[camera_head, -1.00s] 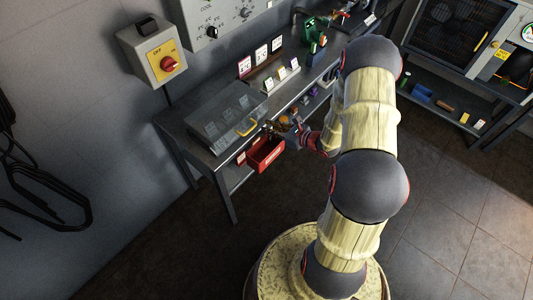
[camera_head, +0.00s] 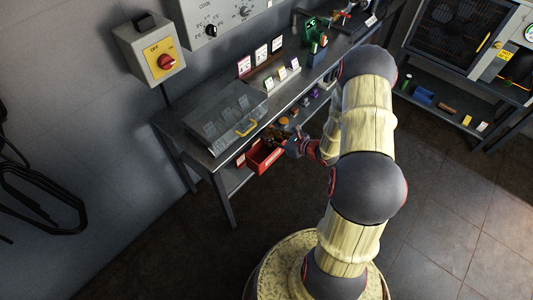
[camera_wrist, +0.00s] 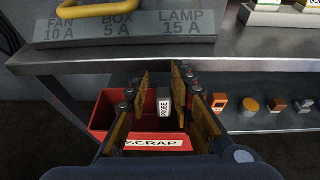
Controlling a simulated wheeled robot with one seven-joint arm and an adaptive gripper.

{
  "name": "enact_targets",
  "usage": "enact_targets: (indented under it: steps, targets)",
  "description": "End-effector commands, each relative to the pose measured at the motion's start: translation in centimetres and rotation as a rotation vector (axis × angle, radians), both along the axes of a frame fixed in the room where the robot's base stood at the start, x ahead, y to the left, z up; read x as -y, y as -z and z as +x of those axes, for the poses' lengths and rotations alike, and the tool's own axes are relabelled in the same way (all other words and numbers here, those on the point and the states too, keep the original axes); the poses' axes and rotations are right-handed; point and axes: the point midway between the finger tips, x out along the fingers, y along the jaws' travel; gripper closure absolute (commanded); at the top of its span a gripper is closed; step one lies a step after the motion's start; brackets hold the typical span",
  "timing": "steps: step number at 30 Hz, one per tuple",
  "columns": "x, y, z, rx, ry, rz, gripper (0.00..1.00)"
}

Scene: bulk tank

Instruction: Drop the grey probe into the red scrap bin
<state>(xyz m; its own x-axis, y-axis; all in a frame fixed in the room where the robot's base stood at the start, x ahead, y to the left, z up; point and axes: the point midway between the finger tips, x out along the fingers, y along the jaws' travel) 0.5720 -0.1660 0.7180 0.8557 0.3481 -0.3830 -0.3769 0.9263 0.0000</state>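The grey probe (camera_wrist: 165,103), with a PROBE label, shows between the fingers, with a visible gap on each side. It appears in or just above the bin; whether it rests on the bin floor is hidden. In the head view my gripper (camera_head: 291,146) is beside the bin, and the probe cannot be made out.
A clear-lidded case (camera_head: 226,115) with a yellow handle stands on the bench behind the bin; its front reads FAN, BOX, LAMP. Several small items, among them an orange cylinder (camera_wrist: 250,105), sit right of the bin, below the bench edge. The floor in front is clear.

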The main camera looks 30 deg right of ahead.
Motion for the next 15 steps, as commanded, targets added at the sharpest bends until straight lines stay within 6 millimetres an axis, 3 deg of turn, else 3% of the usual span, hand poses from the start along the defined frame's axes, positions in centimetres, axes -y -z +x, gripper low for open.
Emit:
enact_targets:
  steps: [5,15]
  targets:
    - [-0.01,0.01,-0.01,0.000,0.000,0.000,0.65]
    - [0.11,-0.07,-0.23,-0.001,0.000,0.000,0.65]
